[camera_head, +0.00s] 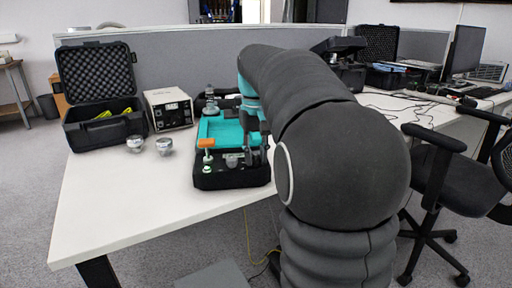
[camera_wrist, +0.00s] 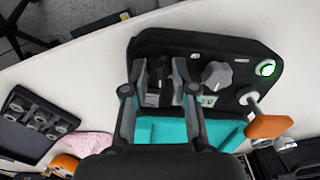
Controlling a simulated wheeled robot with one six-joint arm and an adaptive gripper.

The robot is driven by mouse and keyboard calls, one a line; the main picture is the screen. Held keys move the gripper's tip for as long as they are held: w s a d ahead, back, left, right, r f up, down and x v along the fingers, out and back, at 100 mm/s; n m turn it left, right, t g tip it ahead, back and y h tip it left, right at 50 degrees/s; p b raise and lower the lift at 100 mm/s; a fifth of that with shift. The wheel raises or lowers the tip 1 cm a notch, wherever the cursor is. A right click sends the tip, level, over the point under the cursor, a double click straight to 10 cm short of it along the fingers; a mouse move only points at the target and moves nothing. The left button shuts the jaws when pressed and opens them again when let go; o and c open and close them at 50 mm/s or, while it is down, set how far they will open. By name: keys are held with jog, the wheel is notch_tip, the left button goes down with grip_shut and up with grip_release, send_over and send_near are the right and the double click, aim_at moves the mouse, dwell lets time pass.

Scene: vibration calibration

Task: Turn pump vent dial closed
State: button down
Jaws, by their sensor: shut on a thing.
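The pump unit has a black base (camera_head: 232,180) and a teal top (camera_head: 225,132) on the white table. No label tells me which one is the vent dial. My gripper (camera_wrist: 159,68) has its fingers on both sides of the black dial and is shut on it. In the head view my gripper (camera_head: 254,156) is at the unit's right side, and my arm hides part of the unit.
An orange handle (camera_wrist: 269,126) and a green-ringed button (camera_wrist: 266,68) are right of the dials in the wrist view. Two metal pieces (camera_head: 135,144) (camera_head: 165,146), a white instrument box (camera_head: 168,110) and an open black case (camera_head: 100,100) stand left. The table's front left (camera_head: 120,205) is clear.

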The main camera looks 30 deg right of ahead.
aim_at(255, 156)
jog(key=n, duration=0.3)
jog(key=shift+n, duration=2.1)
jog(key=c, duration=0.9)
grip_release()
jog(key=shift+a, duration=0.1)
notch_tip(255, 156, up, 12)
